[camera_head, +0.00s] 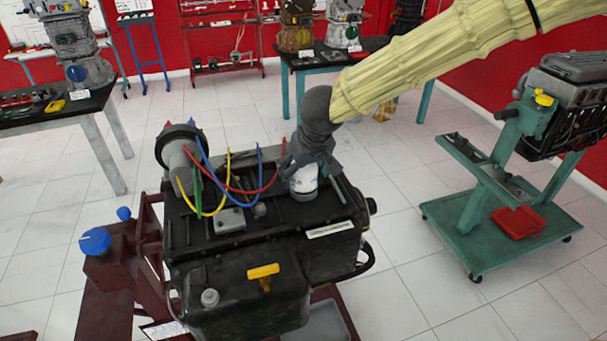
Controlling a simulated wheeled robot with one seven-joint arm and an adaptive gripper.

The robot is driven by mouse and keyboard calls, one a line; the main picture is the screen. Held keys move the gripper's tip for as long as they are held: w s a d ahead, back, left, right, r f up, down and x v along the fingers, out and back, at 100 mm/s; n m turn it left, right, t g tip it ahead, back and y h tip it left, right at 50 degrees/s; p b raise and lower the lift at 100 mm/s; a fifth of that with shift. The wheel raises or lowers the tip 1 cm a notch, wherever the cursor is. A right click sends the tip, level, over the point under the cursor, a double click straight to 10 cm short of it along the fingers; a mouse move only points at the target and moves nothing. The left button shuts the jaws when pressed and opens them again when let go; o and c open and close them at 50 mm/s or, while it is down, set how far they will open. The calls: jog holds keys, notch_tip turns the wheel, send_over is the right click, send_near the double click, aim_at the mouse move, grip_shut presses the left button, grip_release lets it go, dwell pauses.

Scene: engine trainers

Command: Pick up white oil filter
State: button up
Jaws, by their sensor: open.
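The white oil filter (304,184) stands upright on the top of the black engine (240,264), at its right rear. It is a short white cylinder with a dark lower band. My gripper (305,163) reaches down over it from the upper right and is open, with its dark fingers around the filter's upper part. The fingers hide the filter's top. Whether they touch the filter cannot be told from this view.
A distributor (180,153) with red, blue and yellow wires stands left of the filter; the wires run close to my gripper. A green trolley (480,215) with another engine stands at right. Tables line the back. The tiled floor between is clear.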

jog(key=shift+w+f, duration=0.1)
jog(key=shift+f, duration=0.2)
jog(key=c, duration=1.3)
jog(key=shift+r, duration=0.15)
